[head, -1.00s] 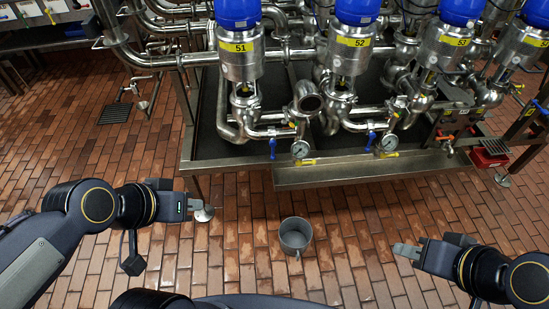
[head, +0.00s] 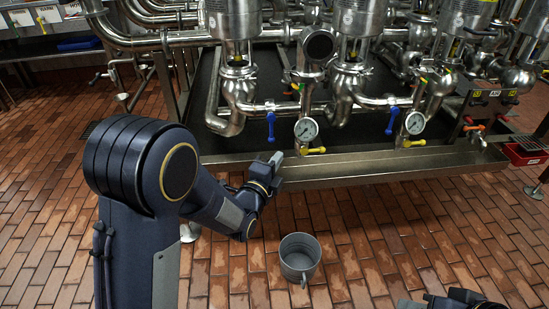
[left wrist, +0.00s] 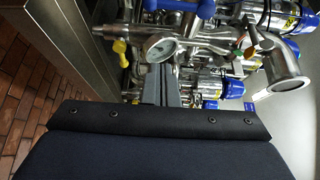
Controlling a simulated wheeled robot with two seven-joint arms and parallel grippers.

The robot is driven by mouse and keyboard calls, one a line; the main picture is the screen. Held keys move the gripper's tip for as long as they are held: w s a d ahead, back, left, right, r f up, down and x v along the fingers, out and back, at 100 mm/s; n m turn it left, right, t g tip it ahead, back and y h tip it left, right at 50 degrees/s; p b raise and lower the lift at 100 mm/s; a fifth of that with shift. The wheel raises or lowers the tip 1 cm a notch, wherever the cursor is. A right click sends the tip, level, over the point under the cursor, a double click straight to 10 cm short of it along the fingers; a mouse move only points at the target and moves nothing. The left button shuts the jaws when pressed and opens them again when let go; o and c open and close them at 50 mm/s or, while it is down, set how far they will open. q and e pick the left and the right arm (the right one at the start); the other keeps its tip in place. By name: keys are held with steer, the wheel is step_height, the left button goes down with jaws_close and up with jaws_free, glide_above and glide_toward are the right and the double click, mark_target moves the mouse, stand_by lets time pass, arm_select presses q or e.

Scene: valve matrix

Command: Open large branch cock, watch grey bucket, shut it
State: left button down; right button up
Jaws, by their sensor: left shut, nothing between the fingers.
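A blue lever handle (head: 271,126) hangs from the pipework left of a round gauge (head: 306,129). A yellow lever handle (head: 311,150) sits below that gauge. I cannot tell for sure which is the large branch cock. The left wrist view shows the blue handle (left wrist: 185,5), the gauge (left wrist: 160,50) and the yellow handle (left wrist: 120,47) beyond the fingers. My left gripper (head: 277,160) is shut and empty, just below the blue handle and apart from it. The grey bucket (head: 300,257) stands upright on the floor, below and in front. My right gripper (head: 412,303) is partly cut off at the bottom edge.
A steel drip tray (head: 380,163) runs under the valves. A second blue handle (head: 391,121), gauge (head: 415,123) and yellow handle (head: 413,143) are to the right. A red box (head: 524,153) sits at far right. The brick floor around the bucket is clear.

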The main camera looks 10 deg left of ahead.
mark_target(272, 139)
arm_select(q)
steer(key=b+x, duration=0.2)
steer(key=x, duration=0.8)
steer(key=shift+s+a+b, duration=0.15)
steer(key=shift+a+b, duration=0.05)
steer(key=shift+a, duration=0.9)
steer(key=shift+s+a+b, duration=0.15)
steer(key=shift+a+b, duration=0.05)
steer(key=shift+a, duration=0.9)
steer(key=shift+s+a+m+g+y+p, duration=0.15)
steer(key=shift+a+m+g+y+p, duration=0.25)
steer(key=shift+m, duration=0.3)
steer(key=shift+s+a+r+m+g+y+p, duration=0.2)
steer(key=shift+a+m+g+y+p, duration=0.15)
steer(key=shift+a+m+g+p, duration=0.35)
steer(key=shift+s+a+r+m+g+y+p, duration=0.15)
steer(key=shift+a+m+g+y+p, duration=0.2)
steer(key=shift+m+p, duration=0.5)
steer(key=shift+s+a+r+m+g+y+p, duration=0.1)
steer(key=shift+a+r+m+g+y+p, duration=0.1)
steer(key=shift+a+m+g+y+p, duration=0.55)
steer(key=shift+d+t, duration=0.15)
steer(key=shift+t, duration=0.15)
